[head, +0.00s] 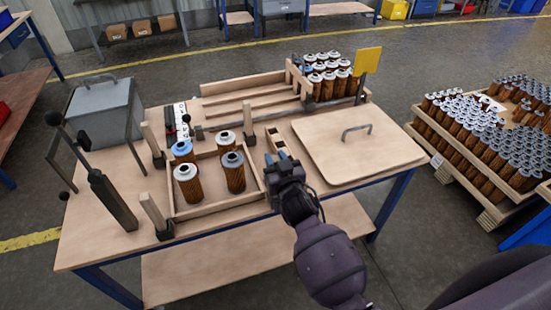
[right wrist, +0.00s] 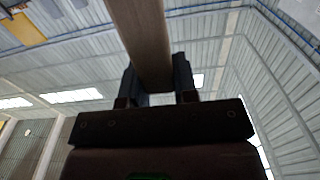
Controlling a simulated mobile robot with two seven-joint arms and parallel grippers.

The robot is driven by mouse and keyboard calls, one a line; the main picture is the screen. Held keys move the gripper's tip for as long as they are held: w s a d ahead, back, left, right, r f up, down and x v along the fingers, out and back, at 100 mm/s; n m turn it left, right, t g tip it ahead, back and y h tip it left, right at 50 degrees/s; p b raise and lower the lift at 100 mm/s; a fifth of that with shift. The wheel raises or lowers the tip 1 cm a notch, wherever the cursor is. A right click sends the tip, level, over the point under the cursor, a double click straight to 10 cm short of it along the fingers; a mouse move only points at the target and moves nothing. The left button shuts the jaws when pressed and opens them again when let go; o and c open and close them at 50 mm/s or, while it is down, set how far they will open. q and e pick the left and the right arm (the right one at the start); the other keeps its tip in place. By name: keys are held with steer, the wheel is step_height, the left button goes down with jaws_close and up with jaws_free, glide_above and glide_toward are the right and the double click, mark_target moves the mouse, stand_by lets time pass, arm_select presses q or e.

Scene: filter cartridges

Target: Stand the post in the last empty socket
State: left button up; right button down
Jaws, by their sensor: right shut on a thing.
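My right gripper (head: 280,158) is over the table just right of the open wooden tray. In the right wrist view it is shut on a brown wooden post (right wrist: 140,40), which runs up out of the picture. Two pale posts stand in black sockets left of the tray, a far one (head: 150,137) and a near one (head: 154,210). My left gripper is not in view.
The tray (head: 215,207) holds several filter cartridges. A grey box (head: 102,108) and dark lever (head: 112,200) stand left. More cartridges (head: 325,72) stand behind.

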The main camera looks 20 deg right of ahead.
steer(key=shift+f+b, duration=0.45)
steer(key=shift+f, duration=0.2)
steer(key=c, duration=0.8)
jaws_free()
steer(key=s, duration=1.1)
steer(key=shift+d, duration=0.2)
steer(key=shift+w, duration=0.1)
